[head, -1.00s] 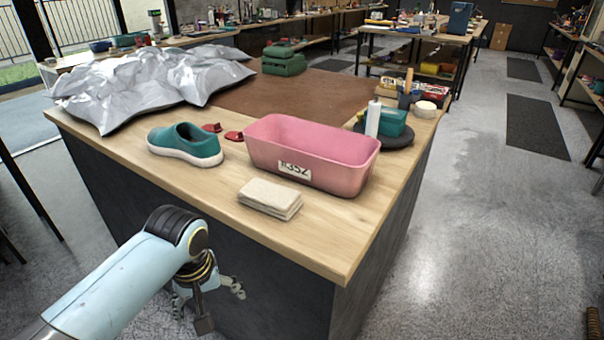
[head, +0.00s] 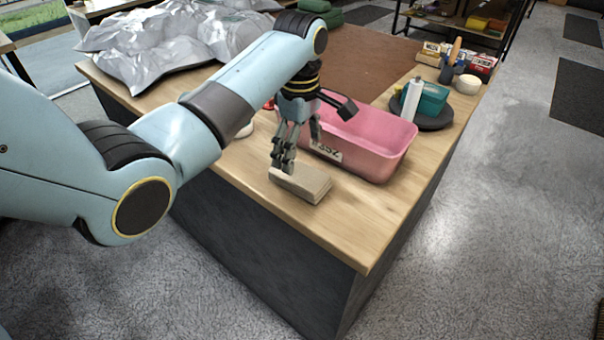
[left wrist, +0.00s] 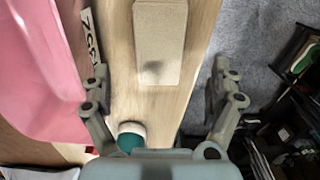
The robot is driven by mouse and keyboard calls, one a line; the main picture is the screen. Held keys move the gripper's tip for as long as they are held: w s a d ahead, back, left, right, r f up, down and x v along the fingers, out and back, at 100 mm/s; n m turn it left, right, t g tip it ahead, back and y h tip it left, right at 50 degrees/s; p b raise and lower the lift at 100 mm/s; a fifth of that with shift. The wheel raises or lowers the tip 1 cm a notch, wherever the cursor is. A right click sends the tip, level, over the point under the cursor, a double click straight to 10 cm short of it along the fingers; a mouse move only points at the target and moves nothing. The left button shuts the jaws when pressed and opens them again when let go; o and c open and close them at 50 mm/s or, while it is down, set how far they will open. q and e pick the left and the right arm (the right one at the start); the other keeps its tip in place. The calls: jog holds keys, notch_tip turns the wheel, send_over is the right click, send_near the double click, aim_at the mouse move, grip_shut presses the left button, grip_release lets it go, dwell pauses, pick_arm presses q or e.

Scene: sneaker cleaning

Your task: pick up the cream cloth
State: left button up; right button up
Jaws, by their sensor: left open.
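The cream cloth (head: 301,183) is a folded, flat rectangular stack on the wooden table near its front edge, in front of the pink bin. In the left wrist view the cloth (left wrist: 159,42) lies at the top middle, ahead of the space between the fingers. My left gripper (head: 297,155) points down just above the near left part of the cloth and covers a little of it. Its fingers (left wrist: 160,88) are spread wide and hold nothing. Whether they touch the cloth is unclear. My right gripper does not show.
The pink bin (head: 372,143) with a number label stands close behind the cloth. Crumpled silver sheeting (head: 155,45) covers the back left. The teal shoe (left wrist: 130,138) is mostly hidden in the head view. The table's front right is clear.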

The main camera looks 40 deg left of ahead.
aim_at(299, 173)
pick_arm(q)
notch_tip(299, 173, down, 8)
jog(key=shift+a+f, duration=0.1)
jog(key=c, duration=1.3)
